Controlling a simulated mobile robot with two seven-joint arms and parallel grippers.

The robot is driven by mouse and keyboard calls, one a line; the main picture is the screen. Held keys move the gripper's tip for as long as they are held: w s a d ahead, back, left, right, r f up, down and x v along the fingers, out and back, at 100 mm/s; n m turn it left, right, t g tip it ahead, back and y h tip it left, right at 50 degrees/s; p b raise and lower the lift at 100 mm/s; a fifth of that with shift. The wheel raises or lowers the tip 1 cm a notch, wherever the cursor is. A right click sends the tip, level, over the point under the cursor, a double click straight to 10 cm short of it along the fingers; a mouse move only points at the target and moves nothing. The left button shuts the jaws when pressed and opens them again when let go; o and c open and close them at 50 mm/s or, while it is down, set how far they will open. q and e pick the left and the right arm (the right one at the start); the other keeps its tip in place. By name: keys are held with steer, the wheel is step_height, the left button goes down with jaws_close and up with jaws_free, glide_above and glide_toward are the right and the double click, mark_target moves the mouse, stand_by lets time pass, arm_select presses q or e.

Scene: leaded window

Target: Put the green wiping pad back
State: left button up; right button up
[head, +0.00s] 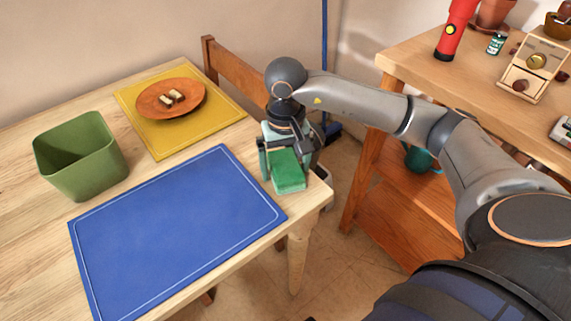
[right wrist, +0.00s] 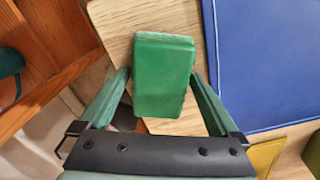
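The green wiping pad (head: 287,169) is at the right corner of the light wooden table, just right of the blue mat. It is a small block with a darker green top and a lighter green lower layer. My right gripper (head: 288,165) points down over it, with one finger along each long side. In the right wrist view the pad (right wrist: 164,75) fills the space between the fingertips (right wrist: 162,74), which look closed against it. Whether its underside touches the table is hidden. My left gripper is not in view.
The blue mat (head: 175,230) is bare. A green bin (head: 82,160) stands at the left. An orange plate (head: 170,98) with small pieces sits on a yellow mat (head: 152,140). A chair back (head: 238,72) rises behind. A wooden shelf unit (head: 400,60) holds a red flashlight (head: 455,28).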

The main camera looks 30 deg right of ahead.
mark_target(286, 164)
step_height(286, 164, up, 12)
steer(key=p, duration=0.2)
steer(key=shift+r, duration=0.2)
stand_by(0.3)
steer(key=shift+s, duration=0.1)
stand_by(0.4)
